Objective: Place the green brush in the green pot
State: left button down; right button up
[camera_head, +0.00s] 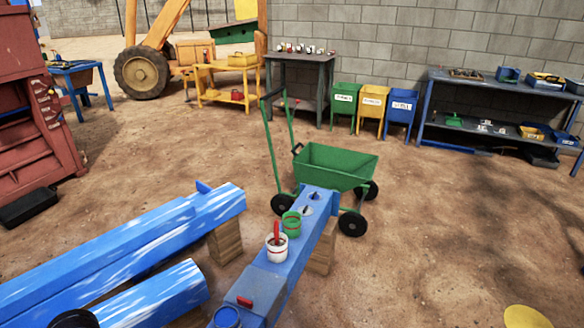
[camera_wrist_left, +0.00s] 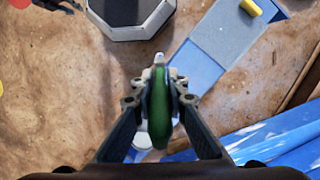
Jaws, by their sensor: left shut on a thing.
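The green brush (camera_wrist_left: 160,110) is held between the fingers of my left gripper (camera_wrist_left: 160,85) in the left wrist view. The gripper is shut on it, with a pale tip showing beyond the fingers. My left gripper does not show clearly in the head view. The green pot (camera_head: 291,224) stands on the blue beam in the middle of the head view, just behind a white pot (camera_head: 277,249) holding a red brush (camera_head: 276,232). I cannot tell how far the green brush is from the green pot. My right gripper is not identifiable in either view.
The blue beam (camera_head: 310,232) rests on wooden blocks; a blue pot (camera_head: 227,317) stands near its front end. A green cart (camera_head: 338,165) stands close behind it. Blue and white beams (camera_head: 120,245) lie at the left. The ground at the right is mostly open.

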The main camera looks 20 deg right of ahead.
aim_at(292, 232)
jog(key=i+l, duration=0.25)
jog(key=i+l+u, duration=0.15)
jog(key=i+l, duration=0.15)
jog(key=l, duration=0.15)
jog(key=i+l, duration=0.25)
jog(key=l, duration=0.15)
jog(key=i+l+u, duration=0.1)
jog(key=i+l, duration=0.15)
jog(key=l, duration=0.15)
jog(key=i+l+u, duration=0.1)
jog(key=l, duration=0.3)
jog(key=i+l, duration=0.35)
jog(key=i+l+u, duration=0.1)
jog(key=l, duration=0.4)
jog(key=i+l+u, duration=0.1)
jog(key=i+l, duration=0.2)
jog(key=l, duration=0.15)
